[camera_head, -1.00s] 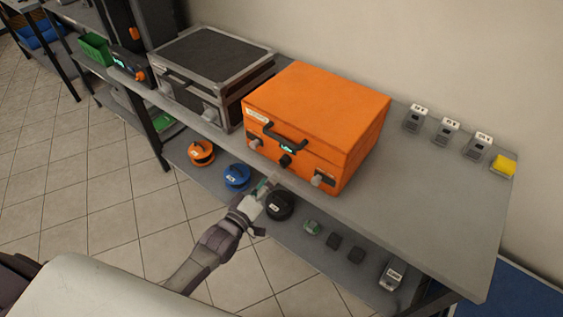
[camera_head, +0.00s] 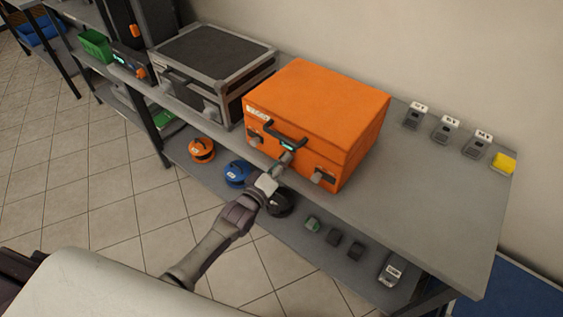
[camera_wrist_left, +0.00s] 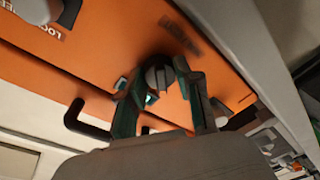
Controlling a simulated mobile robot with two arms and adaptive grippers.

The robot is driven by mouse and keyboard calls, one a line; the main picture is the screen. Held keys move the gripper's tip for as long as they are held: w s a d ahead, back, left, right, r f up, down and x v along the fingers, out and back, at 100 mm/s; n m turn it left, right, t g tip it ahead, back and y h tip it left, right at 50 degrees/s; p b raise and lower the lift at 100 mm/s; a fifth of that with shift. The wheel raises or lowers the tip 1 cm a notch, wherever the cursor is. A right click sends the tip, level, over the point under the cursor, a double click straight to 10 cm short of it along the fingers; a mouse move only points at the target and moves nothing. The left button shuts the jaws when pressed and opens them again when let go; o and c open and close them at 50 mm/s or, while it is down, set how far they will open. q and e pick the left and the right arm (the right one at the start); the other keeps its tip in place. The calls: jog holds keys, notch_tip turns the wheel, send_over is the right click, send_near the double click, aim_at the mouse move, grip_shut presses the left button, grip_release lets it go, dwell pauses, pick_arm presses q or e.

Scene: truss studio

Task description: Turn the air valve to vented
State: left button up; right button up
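The orange case (camera_head: 320,115) stands closed on the bench, with a black handle, a small lit display and two grey latches on its front. The air valve is the dark round knob (camera_wrist_left: 158,76) on that front, between the latches; my gripper hides it in the head view. My left gripper (camera_head: 284,160) is at the case front. In the left wrist view its two fingers (camera_wrist_left: 157,85) stand apart on either side of the knob. I cannot tell whether they touch it. The knob's pointer direction is unclear. My right gripper is not in view.
A black case with grey edges (camera_head: 212,60) stands to the left of the orange case. Several small labelled devices and a yellow block (camera_head: 503,163) line the bench's back right. Orange, blue and black reels lie on the lower shelf. The bench's right front (camera_head: 420,215) is clear.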

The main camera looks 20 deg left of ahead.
pick_arm(q)
grip_shut()
jog(key=shift+m, duration=0.4)
jog(key=m+b, duration=0.1)
jog(key=m, duration=0.1)
jog(key=shift+f+m, duration=0.15)
jog(key=shift+m, duration=0.25)
jog(key=m+b, duration=0.1)
jog(key=m, duration=0.3)
jog(key=shift+m+t, duration=0.4)
jog(key=m+h+b, duration=0.1)
jog(key=m, duration=0.4)
jog(key=shift+m, duration=0.4)
jog(key=shift+m+h+b, duration=0.6)
jog(key=shift+m+b, duration=0.1)
jog(key=shift+m, duration=1.7)
